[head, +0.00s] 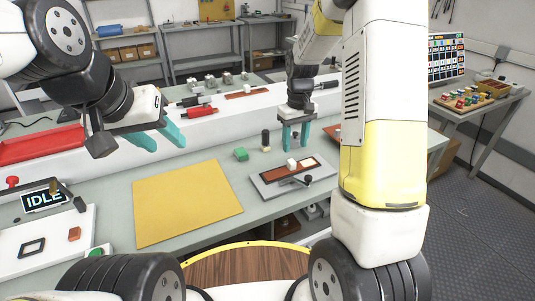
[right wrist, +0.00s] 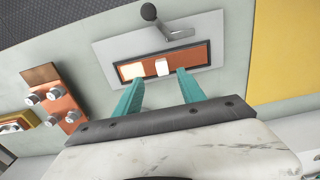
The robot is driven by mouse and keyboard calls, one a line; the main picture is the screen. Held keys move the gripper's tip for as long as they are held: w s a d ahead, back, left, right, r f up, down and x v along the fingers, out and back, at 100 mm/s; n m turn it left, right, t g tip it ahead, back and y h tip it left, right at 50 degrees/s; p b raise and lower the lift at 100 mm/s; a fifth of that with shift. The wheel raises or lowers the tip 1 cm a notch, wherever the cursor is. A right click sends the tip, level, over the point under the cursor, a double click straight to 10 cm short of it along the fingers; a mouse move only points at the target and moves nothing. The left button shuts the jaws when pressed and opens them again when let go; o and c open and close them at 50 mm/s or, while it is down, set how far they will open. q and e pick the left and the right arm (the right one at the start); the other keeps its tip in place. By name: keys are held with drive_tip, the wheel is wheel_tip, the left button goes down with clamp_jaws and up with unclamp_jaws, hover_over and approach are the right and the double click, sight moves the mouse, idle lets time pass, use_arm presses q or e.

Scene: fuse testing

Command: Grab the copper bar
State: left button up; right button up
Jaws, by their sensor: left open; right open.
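A copper-coloured strip (head: 314,165) lies in a dark frame on a grey plate with a lever, right of the yellow mat. A white block sits on it; the strip also shows in the right wrist view (right wrist: 193,55). A copper plate with several silver knobs (right wrist: 57,100) lies further left in that view. I cannot tell which one is the copper bar. My right gripper (head: 295,141) is open and empty above the plate, its fingers (right wrist: 158,77) spanning the white block in the wrist view. My left gripper (head: 160,138) is open and empty over the bench, beyond the yellow mat.
The yellow mat (head: 187,202) is bare. A green block (head: 241,154) and a dark upright peg (head: 265,140) stand behind the plate. A white raised ledge (head: 232,105) with red and black tools runs along the back.

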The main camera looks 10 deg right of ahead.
sight(292, 161)
drive_tip(key=f, duration=0.8)
drive_tip(key=shift+w+a+f, duration=0.25)
drive_tip(key=shift+a, duration=0.05)
clamp_jaws()
drive_tip(key=shift+r, duration=0.1)
idle(1.0)
